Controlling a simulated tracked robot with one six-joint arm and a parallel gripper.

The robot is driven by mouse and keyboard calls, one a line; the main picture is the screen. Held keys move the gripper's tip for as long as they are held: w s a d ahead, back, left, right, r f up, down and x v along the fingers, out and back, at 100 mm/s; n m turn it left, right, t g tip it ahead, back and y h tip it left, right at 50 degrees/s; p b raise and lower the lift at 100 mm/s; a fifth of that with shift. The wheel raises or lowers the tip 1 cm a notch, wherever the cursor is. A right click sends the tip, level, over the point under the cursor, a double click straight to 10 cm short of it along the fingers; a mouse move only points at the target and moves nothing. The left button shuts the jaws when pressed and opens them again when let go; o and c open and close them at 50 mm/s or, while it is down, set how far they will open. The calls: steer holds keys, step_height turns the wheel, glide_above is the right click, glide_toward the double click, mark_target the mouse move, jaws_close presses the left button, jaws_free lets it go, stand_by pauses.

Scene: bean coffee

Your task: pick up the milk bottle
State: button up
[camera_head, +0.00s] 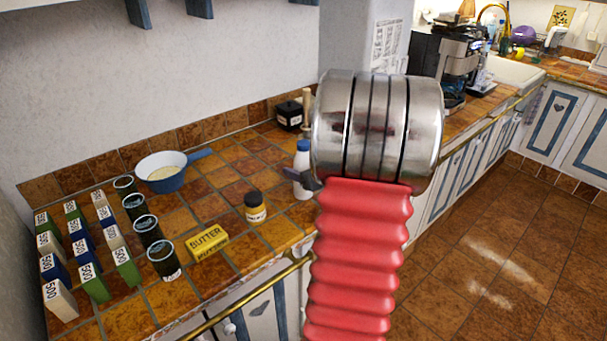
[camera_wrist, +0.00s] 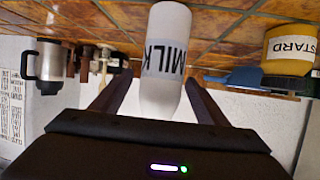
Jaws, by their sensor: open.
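The white milk bottle (camera_head: 301,160) stands upright on the tiled counter near its front edge, with a blue cap in the head view. In the wrist view, which is upside down, the milk bottle (camera_wrist: 165,50) with its MILK label shows between the two dark fingers of my gripper (camera_wrist: 156,82). The fingers are apart, one on each side of the bottle, and gaps show on both sides. In the head view my gripper is mostly hidden behind my metal and red arm; a dark finger part shows by the bottle's lower half.
A mustard jar (camera_head: 255,207) and a butter pack (camera_head: 206,243) stand left of the bottle. Several dark jars, several cartons and a blue pan (camera_head: 165,179) lie farther left. A black box (camera_head: 289,115) is behind. A coffee machine (camera_head: 459,62) stands at right.

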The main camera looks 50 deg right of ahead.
steer(key=x, duration=0.4)
stand_by(0.5)
steer(key=shift+r, duration=0.1)
steer(key=c, duration=1.6)
